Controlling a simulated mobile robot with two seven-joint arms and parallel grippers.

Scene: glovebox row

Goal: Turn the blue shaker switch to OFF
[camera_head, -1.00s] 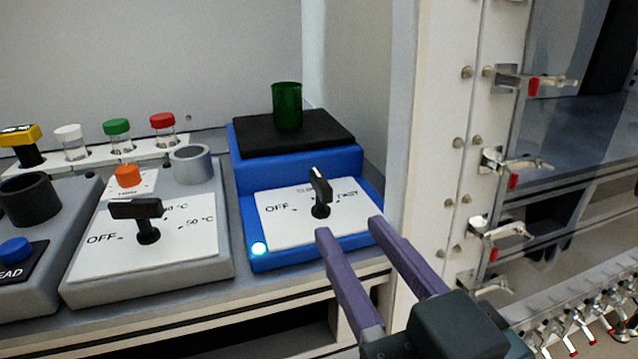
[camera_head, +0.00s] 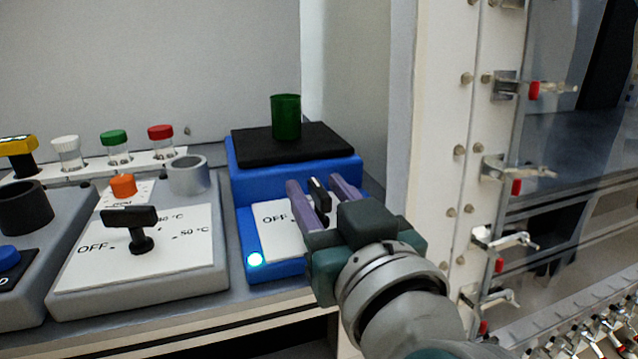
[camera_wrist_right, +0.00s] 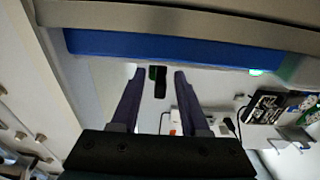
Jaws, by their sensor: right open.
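The blue shaker (camera_head: 250,180) stands at the centre right of the bench in the head view, with a black top plate and a green cup on it. Its black switch knob (camera_head: 319,196) rises from a white panel (camera_head: 272,226) where OFF is readable; the other labels are hidden behind my gripper. My right gripper (camera_head: 322,190) is open, one purple finger on each side of the knob. Contact cannot be told. In the right wrist view, the knob (camera_wrist_right: 158,78) shows between the open fingers, near the tips. My left gripper is not in view.
A grey heater unit with its own black switch (camera_head: 130,220) stands to the left. Behind it, a white rack holds vials with white, green and red caps (camera_head: 160,132). A pale wall post (camera_head: 437,150) with clamps stands close on the right.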

